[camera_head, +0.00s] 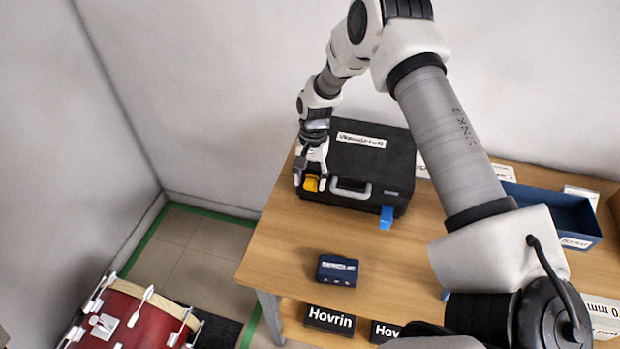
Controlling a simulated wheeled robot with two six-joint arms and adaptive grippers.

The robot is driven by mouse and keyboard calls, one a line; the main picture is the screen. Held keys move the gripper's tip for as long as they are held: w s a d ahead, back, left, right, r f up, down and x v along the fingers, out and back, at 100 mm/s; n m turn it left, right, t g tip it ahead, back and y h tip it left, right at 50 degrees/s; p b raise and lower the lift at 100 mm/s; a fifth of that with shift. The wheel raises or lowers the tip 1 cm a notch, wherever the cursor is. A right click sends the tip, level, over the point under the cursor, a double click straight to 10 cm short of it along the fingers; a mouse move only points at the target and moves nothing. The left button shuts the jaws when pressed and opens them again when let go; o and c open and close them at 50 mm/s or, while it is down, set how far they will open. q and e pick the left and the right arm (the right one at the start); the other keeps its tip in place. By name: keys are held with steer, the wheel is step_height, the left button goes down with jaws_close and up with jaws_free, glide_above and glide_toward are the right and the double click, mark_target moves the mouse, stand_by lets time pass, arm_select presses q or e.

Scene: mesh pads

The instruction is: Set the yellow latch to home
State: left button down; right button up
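The black hard case (352,157) stands on the wooden table, with a grey handle (350,190) on its front. The yellow latch (311,184) is at the left of the case front, partly hidden by my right gripper. A blue latch (386,217) sticks out at the right of the front. My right gripper (311,181) reaches down at the yellow latch, one finger on each side of it. The fingers are apart with the latch between them; I cannot tell whether they press on it. My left gripper is not in view.
A small dark blue box (337,270) lies on the table in front of the case. A blue open bin (555,213) stands at the right. Dark "Hovrin" boxes (330,319) sit on the lower shelf. A red drum (130,318) is on the floor at left.

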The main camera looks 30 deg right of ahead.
steer(key=v, duration=1.2)
